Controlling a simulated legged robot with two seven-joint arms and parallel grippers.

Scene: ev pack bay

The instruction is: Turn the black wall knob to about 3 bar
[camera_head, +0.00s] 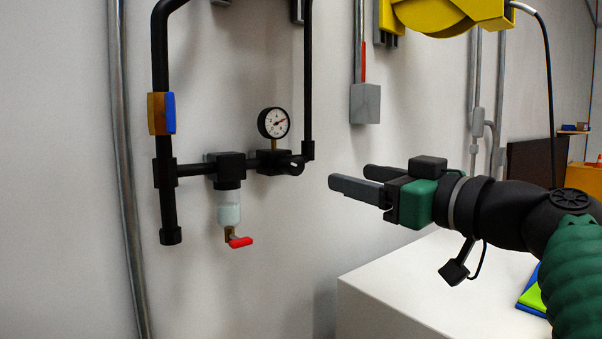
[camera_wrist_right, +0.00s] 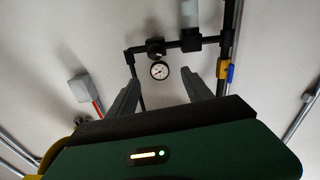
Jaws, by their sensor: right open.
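The black knob (camera_head: 293,165) sticks out from the regulator on the wall's black pipe, just below and right of a round white-faced gauge (camera_head: 273,123). The gauge needle points up and right; its numbers are too small to read. My right gripper (camera_head: 348,177) is open and empty, to the right of the knob and apart from it, with its fingers pointing left. In the right wrist view the knob (camera_wrist_right: 155,46) and the gauge (camera_wrist_right: 159,70) appear beyond the gap between the two fingers (camera_wrist_right: 160,80). My left gripper is not in view.
A clear filter bowl (camera_head: 229,207) with a red drain lever (camera_head: 240,242) hangs left of the knob. A blue and yellow valve (camera_head: 161,113) is on the left pipe. A white cabinet top (camera_head: 410,285) lies below my right arm. A grey box (camera_head: 365,103) is above.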

